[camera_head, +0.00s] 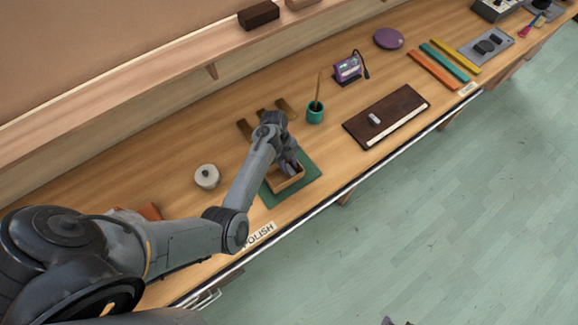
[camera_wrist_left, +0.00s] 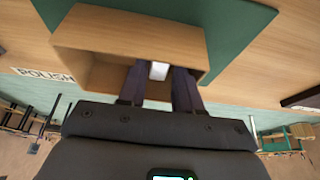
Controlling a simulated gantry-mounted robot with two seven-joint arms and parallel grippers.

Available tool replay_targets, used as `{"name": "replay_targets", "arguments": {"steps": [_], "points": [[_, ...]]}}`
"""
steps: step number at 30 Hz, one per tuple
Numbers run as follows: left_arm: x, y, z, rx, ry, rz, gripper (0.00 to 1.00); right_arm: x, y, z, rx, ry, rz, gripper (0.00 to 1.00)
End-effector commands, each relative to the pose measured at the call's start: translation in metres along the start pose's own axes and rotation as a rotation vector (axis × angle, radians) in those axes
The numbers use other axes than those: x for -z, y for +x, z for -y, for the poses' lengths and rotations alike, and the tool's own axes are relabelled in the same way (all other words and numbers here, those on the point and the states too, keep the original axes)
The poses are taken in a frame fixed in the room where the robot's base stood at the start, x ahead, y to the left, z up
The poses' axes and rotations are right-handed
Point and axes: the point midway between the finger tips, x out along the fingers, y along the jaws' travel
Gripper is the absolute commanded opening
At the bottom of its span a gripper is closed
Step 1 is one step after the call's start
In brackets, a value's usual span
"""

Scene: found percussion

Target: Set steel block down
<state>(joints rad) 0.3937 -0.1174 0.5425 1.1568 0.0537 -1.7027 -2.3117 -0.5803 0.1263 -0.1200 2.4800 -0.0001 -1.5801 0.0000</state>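My left gripper (camera_head: 288,168) reaches down into an open wooden box (camera_head: 286,183) on a green mat (camera_head: 306,186). In the left wrist view, its two dark fingers (camera_wrist_left: 159,82) are shut on a small pale steel block (camera_wrist_left: 158,70). The block sits between the fingertips, within the outline of the box (camera_wrist_left: 130,40). I cannot tell whether it touches the box floor. In the head view the gripper hides the block. Small dark tips at the bottom edge of the head view may be my right gripper (camera_head: 397,322); its state is unclear.
A teal cup with a stick (camera_head: 315,112) and brown strips (camera_head: 265,115) stand behind the box. A round pale tin (camera_head: 207,176) is to the left. A dark brown board (camera_head: 400,108) with a small grey piece (camera_head: 374,119) lies to the right. A POLISH label (camera_head: 258,236) marks the front edge.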

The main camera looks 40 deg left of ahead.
Motion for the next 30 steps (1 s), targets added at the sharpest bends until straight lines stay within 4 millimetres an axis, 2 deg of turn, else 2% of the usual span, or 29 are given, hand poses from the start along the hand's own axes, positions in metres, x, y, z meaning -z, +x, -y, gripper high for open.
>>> {"name": "replay_targets", "arguments": {"steps": [9, 16, 20, 23, 26, 30], "points": [[-0.001, -0.058, 0.001, 0.004, 0.001, 0.004, 0.34, -0.001, 0.004, 0.001, 0.002, 0.003, 0.0, 0.43], [-0.001, -0.091, 0.001, 0.003, 0.0, 0.003, 0.34, -0.002, 0.007, 0.002, 0.006, 0.007, -0.001, 0.43], [-0.002, -0.101, -0.002, 0.001, -0.014, 0.011, 0.34, -0.002, 0.008, 0.003, 0.008, 0.009, -0.001, 0.43], [-0.007, -0.103, -0.011, -0.001, -0.08, 0.049, 0.34, -0.002, 0.008, 0.003, 0.008, 0.009, -0.001, 0.43], [-0.014, -0.101, -0.028, 0.007, -0.216, 0.124, 0.34, -0.002, 0.008, 0.003, 0.008, 0.009, -0.001, 0.43], [-0.017, -0.097, -0.061, 0.068, -0.49, 0.277, 0.34, -0.002, 0.008, 0.003, 0.007, 0.009, -0.001, 0.43]]}}
